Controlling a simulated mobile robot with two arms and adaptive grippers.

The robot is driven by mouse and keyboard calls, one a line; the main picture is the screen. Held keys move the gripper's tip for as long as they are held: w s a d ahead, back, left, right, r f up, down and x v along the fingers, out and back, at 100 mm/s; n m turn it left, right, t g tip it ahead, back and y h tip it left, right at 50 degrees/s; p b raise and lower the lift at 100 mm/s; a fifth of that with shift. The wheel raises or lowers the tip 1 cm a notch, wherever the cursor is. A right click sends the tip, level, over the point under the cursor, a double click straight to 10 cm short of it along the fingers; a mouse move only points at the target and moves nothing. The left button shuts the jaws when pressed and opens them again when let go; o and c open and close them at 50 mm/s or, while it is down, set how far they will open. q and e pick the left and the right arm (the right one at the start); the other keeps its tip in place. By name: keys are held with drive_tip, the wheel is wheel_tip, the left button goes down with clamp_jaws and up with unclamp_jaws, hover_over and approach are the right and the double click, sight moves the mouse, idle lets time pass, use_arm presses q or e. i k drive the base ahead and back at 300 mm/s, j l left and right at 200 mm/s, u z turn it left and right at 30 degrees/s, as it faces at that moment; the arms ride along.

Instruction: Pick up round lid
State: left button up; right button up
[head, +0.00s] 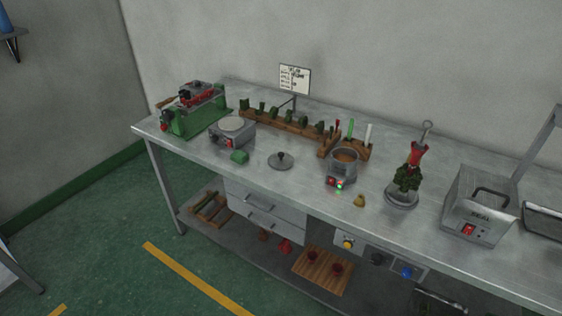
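The round lid (280,161) is a dark grey disc with a small knob on top. It lies flat on the metal workbench (262,181), near the middle of its left half. It stands apart from the things around it, with a green block to its left and a small pot to its right. Neither of my grippers shows in the head view.
Bare bench lies in front of the lid.

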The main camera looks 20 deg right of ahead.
sight(280, 160)
drive_tip(key=l+u, duration=0.3)
drive_tip(key=l, duration=0.2)
drive_tip(key=l+u, duration=0.3)
drive_tip(key=l, duration=0.2)
drive_tip(key=k+l+u, duration=0.1)
drive_tip(key=l+u, duration=0.2)
drive_tip(key=l, duration=0.15)
drive_tip(key=k+l+u, duration=0.1)
drive_tip(key=l+u, duration=0.2)
drive_tip(key=l, duration=0.15)
